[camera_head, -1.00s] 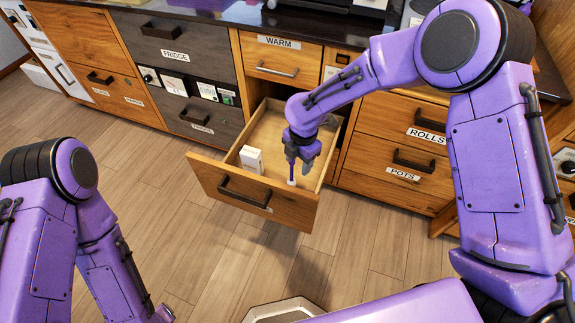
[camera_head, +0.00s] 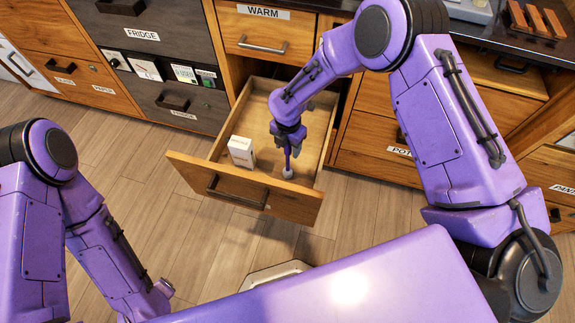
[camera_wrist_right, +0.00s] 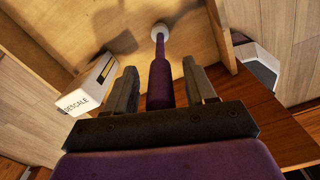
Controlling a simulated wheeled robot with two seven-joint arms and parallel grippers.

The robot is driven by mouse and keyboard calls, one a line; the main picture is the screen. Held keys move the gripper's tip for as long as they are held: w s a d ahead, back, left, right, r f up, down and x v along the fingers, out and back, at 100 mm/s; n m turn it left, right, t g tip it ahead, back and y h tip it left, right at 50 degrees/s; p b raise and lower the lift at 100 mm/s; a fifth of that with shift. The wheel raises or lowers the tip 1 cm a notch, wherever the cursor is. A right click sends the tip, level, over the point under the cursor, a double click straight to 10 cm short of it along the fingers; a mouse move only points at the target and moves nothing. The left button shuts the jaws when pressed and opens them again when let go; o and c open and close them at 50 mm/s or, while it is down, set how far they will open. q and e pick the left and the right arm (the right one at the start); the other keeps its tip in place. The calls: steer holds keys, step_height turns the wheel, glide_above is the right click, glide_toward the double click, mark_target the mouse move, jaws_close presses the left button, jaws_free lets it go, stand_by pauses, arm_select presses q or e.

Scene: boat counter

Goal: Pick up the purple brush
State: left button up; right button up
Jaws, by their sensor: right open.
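The purple brush (camera_head: 287,160) is in the open drawer (camera_head: 239,184), its white end low near the drawer floor and its purple handle rising toward my right gripper. My right gripper (camera_head: 289,147) is open, pointing down inside the drawer. In the right wrist view, the brush handle (camera_wrist_right: 160,80) lies between the two spread fingers (camera_wrist_right: 160,88), with a visible gap on each side. The upper end of the handle is hidden behind the gripper's palm. My left arm shows at the left, but its gripper is not visible.
A white box (camera_head: 241,151) stands in the drawer left of the brush; its label reads DESCALE in the right wrist view (camera_wrist_right: 88,88). The drawer walls surround the gripper closely. Closed cabinets flank the drawer, and wood floor (camera_head: 130,185) lies in front.

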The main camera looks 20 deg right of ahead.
steer(key=shift+f, duration=0.7)
steer(key=shift+c, duration=0.3)
jaws_close()
steer(key=shift+r, duration=0.1)
